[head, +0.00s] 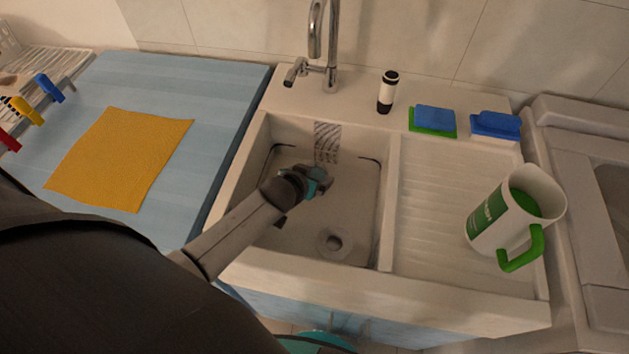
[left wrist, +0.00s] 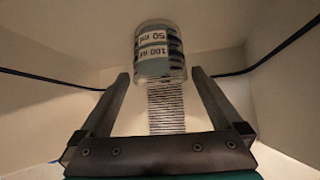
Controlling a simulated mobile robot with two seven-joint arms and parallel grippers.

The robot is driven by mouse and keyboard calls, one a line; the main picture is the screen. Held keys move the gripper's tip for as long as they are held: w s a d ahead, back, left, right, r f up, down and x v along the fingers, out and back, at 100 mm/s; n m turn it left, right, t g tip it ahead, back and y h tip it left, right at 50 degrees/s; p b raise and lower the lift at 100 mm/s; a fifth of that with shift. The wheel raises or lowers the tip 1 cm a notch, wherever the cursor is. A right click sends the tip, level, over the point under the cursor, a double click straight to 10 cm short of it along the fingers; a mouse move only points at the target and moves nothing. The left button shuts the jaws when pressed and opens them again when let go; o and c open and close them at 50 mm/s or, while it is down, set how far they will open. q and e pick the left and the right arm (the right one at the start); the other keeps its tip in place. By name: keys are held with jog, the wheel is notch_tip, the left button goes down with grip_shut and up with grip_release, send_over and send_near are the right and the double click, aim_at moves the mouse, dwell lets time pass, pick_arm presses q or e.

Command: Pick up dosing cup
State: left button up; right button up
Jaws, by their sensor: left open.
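The dosing cup (left wrist: 160,52) is a clear cup with white labels reading 50 ml and 100 ml. It shows upside down at the top middle of the left wrist view, just ahead of my fingertips. My left gripper (left wrist: 160,82) is open and empty, with one finger to each side of the cup's line. In the head view my left gripper (head: 318,184) is down inside the sink basin (head: 355,215). There the cup is hard to make out near the gripper. My right gripper is not in view.
The basin walls surround my left gripper, with the faucet (head: 332,50) behind. A dark-capped bottle (head: 387,92) and sponges (head: 434,119) stand on the back ledge. A white and green jug (head: 500,220) is on the drainboard. A yellow cloth (head: 120,158) lies on the blue counter.

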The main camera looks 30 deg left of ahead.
pick_arm(q)
jog(key=shift+b+x, duration=0.35)
jog(key=shift+x, duration=0.9)
jog(key=c, duration=1.4)
jog(key=shift+r, duration=0.15)
